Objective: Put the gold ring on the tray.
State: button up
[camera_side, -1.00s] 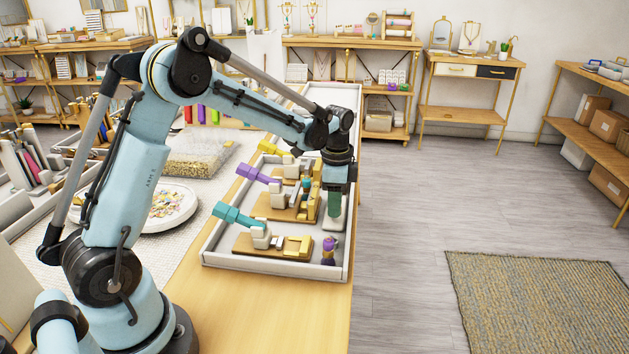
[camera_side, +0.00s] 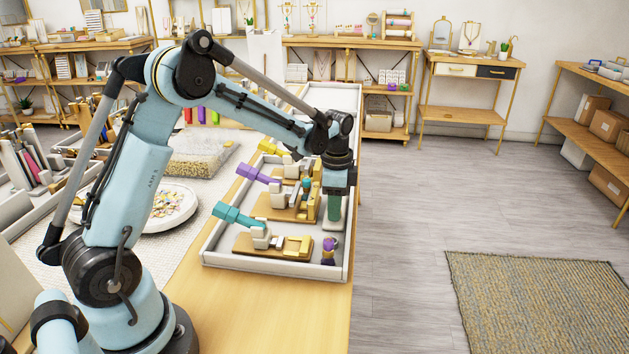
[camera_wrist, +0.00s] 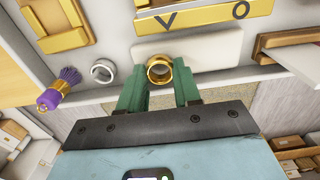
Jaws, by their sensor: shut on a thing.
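The gold ring (camera_wrist: 159,69) sits between the two green fingertips of my gripper (camera_wrist: 159,88) in the wrist view, with its hole facing the camera. My gripper is shut on it. In the side view my gripper (camera_side: 334,208) points down near the right wall of a large white tray (camera_side: 270,270); the ring cannot be made out there. A small off-white slab (camera_wrist: 205,50) lies just past the ring in the wrist view, and its pale end shows under the fingers in the side view. I cannot tell whether the ring touches the slab.
A gold plate marked V and O (camera_wrist: 205,16) lies beyond the slab. Wooden fixtures with teal (camera_side: 238,217), purple (camera_side: 257,175) and yellow (camera_side: 272,148) handles fill the tray's middle.

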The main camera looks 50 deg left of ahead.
jog(key=shift+f, duration=0.3)
dwell(0.5)
jog(key=o, duration=1)
jog(key=shift+c, duration=0.2)
notch_tip(320, 180, up, 12)
jog(key=shift+s+r, duration=0.1)
jog(key=shift+r, duration=0.05)
